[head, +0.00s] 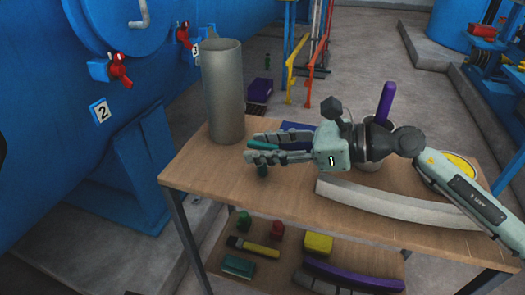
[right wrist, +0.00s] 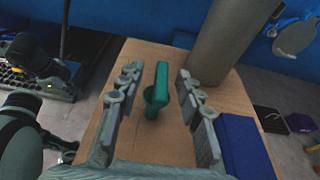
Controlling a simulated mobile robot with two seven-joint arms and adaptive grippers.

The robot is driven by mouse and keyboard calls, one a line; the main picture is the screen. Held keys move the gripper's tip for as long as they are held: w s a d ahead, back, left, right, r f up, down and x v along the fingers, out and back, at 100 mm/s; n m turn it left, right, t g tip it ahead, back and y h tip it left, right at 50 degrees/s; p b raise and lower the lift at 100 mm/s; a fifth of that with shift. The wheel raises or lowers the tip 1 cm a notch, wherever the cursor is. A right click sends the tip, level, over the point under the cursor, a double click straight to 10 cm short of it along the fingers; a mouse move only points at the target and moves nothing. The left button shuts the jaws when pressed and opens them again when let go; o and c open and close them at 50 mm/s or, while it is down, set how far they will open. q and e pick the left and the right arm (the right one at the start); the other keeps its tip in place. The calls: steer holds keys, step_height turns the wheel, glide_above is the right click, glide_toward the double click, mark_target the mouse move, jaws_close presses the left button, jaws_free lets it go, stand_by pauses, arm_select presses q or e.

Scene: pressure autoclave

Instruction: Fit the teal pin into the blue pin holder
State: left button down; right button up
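The teal pin (right wrist: 161,82) stands on the wooden table top, with a bar-shaped head and a short stem below it. It also shows in the head view (head: 262,171), partly hidden by the fingers. My right gripper (head: 264,145) is open around the pin's head. In the right wrist view the open fingers (right wrist: 158,88) have a gap on both sides of the pin. A dark blue block (right wrist: 243,146), apparently the blue pin holder, lies on the table beside the right-hand finger. In the head view it is mostly hidden behind the gripper (head: 297,126). My left gripper is not in view.
A tall grey cylinder (head: 223,92) stands at the table's back left corner. A curved grey bar (head: 395,204) lies along the front. A purple-handled item (head: 386,100) rises behind my right arm. Several coloured parts lie on the lower shelf (head: 215,283). Bare table top (head: 200,165) is left of the gripper.

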steer(key=shift+w+a+f, duration=0.1)
steer(key=shift+a+f, duration=0.05)
steer(key=shift+a, duration=0.05)
jaws_close()
stand_by(0.4)
